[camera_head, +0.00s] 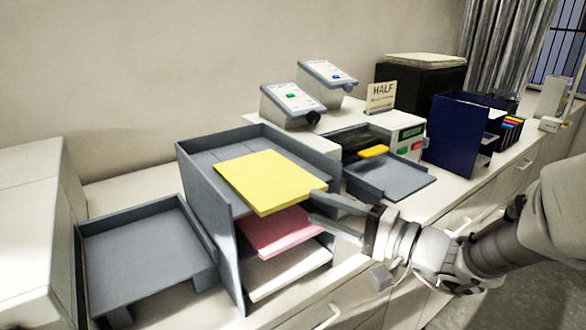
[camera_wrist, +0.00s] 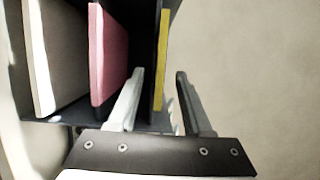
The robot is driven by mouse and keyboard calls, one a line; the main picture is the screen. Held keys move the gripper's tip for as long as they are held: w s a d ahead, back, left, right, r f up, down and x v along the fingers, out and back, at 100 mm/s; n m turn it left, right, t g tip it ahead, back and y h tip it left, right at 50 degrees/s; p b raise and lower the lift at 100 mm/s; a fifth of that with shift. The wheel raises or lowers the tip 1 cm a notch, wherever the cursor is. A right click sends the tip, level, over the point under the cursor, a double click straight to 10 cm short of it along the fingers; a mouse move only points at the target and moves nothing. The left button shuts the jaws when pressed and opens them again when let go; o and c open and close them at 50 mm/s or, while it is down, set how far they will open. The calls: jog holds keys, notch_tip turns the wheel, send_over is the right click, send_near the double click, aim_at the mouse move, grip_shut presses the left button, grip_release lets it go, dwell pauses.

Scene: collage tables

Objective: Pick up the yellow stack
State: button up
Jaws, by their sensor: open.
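The yellow stack (camera_head: 265,180) lies flat on the top level of a grey tiered tray (camera_head: 205,205), its front edge overhanging toward my gripper. In the wrist view the yellow stack (camera_wrist: 163,60) shows edge-on as a thin strip. My gripper (camera_head: 318,207) is open at the stack's near right corner. In the wrist view the two fingers of my gripper (camera_wrist: 160,75) stand on either side of the yellow edge. I cannot tell whether either finger touches it.
A pink stack (camera_head: 275,232) and a white stack (camera_head: 288,268) lie on the levels below. An empty grey tray (camera_head: 145,255) stands at left. A machine with a grey tray (camera_head: 395,180) is right of the tiers, with a dark blue holder (camera_head: 455,135) farther right.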

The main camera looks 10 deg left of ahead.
aim_at(298, 200)
jog(key=p+x, duration=0.2)
jog(key=x, duration=0.6)
jog(key=shift+s+a, duration=0.1)
grip_shut()
dwell(1.3)
